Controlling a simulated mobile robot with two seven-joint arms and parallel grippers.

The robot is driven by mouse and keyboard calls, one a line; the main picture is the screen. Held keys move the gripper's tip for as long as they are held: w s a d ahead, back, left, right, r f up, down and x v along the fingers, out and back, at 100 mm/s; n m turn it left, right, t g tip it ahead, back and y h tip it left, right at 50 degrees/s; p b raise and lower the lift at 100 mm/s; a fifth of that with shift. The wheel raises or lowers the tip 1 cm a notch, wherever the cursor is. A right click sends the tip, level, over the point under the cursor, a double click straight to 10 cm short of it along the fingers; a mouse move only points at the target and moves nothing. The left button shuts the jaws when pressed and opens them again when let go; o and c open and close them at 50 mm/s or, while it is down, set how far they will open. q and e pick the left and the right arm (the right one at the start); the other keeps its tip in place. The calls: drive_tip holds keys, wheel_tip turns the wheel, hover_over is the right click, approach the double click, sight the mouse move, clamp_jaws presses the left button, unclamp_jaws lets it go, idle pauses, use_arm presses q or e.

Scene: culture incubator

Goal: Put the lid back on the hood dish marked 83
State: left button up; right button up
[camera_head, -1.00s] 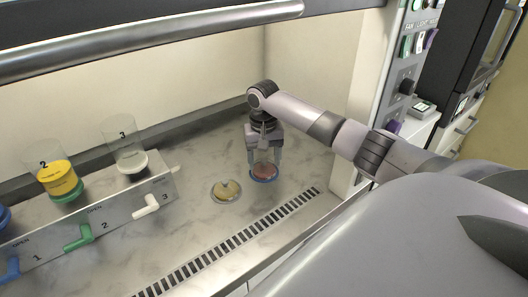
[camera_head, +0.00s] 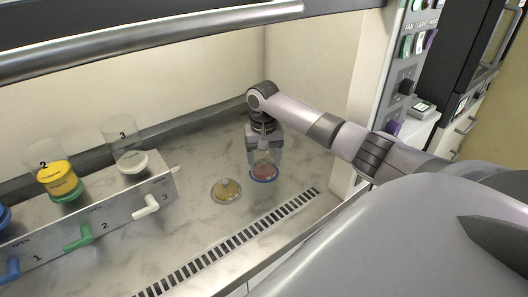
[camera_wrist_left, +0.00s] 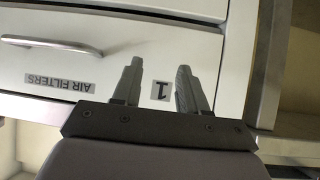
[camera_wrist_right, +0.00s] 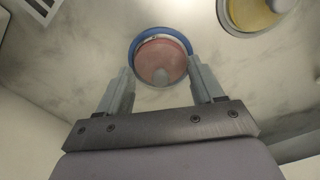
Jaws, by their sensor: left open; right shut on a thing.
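A dish with a blue rim and reddish contents (camera_head: 264,173) stands on the hood floor beneath my right gripper (camera_head: 265,166). In the right wrist view the blue-rimmed dish (camera_wrist_right: 162,36) lies between and beyond the fingertips. The right gripper is shut on a clear, faint lid, which shows as a pale arc just inside the blue rim; whether it touches the dish I cannot tell. A second dish with yellow contents (camera_head: 226,191) stands to the left. No number is legible on either dish. My left gripper (camera_wrist_left: 155,80) is open and empty, facing a cabinet front outside the hood.
A dispenser rack (camera_head: 110,216) with several clear tubes and coloured levers stands at the left. A slotted grille (camera_head: 235,243) runs along the hood's front edge. The hood's side wall and control panel (camera_head: 395,90) stand to the right. Floor behind the dishes is clear.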

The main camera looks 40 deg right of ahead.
drive_tip(key=shift+f, duration=0.1)
idle(0.7)
drive_tip(key=o, duration=1.1)
drive_tip(key=shift+c, duration=0.2)
drive_tip(key=shift+o, duration=0.4)
drive_tip(key=shift+r, duration=3.55)
clamp_jaws()
drive_tip(key=shift+f, duration=0.2)
